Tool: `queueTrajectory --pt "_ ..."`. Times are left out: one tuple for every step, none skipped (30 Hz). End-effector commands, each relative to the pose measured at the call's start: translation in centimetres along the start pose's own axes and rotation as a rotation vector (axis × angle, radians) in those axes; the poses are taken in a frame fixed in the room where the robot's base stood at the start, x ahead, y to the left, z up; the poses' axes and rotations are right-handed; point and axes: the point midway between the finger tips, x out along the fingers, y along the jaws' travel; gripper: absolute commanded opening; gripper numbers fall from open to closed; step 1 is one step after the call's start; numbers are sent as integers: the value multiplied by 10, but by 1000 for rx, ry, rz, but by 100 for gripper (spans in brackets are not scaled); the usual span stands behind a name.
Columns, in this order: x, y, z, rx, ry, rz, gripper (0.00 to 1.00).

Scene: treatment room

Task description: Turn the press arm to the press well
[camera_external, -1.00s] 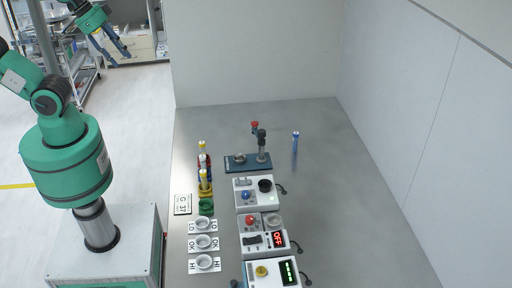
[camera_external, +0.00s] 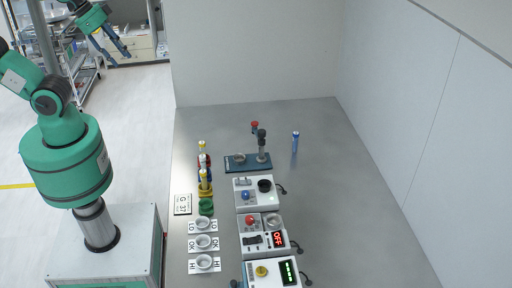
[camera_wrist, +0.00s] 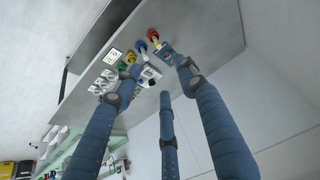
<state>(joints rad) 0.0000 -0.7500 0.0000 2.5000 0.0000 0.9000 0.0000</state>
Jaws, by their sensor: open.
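The press stands in the middle of the grey table, in the external view. It has a dark blue base plate (camera_external: 259,168), a round press well (camera_external: 239,158) on its left and an upright post (camera_external: 262,146) with a dark top on its right. The press arm with its red knob (camera_external: 255,126) shows behind the post, off the well. My gripper (camera_external: 117,58) is open and empty, high at the upper left, far from the press. In the wrist view its blue fingers (camera_wrist: 150,92) are spread, with the table beyond; the press is small and partly hidden there.
White device boxes (camera_external: 254,192) with buttons, cables and displays stand in front of the press. A blue tube (camera_external: 295,142) stands right. The table's back is clear.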

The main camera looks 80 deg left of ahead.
Motion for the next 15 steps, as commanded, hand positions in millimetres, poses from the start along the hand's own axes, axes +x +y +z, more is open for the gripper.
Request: queueTrajectory --pt "0 0 0 0 0 0 45" --pt "0 0 0 0 0 0 45" --pt "0 0 -1 -1 -1 0 45" --pt "0 0 -2 -2 -1 0 45" --pt "-1 0 -3 -4 -2 0 45" --pt "-1 0 -5 -7 -4 0 45" --pt "-1 0 -7 -10 -5 0 45" --pt "-2 0 -10 -14 -8 1 45" --pt "-2 1 -14 -20 -12 1 45" --pt "-2 1 -18 -25 -15 1 45" --pt "-2 1 -22 -32 -19 1 45" --pt "-2 2 -28 -43 -24 2 45" --pt "-2 2 -34 -51 -29 2 45" --pt "-2 2 -39 -60 -34 2 45" --pt "-2 3 -48 -74 -42 2 45"
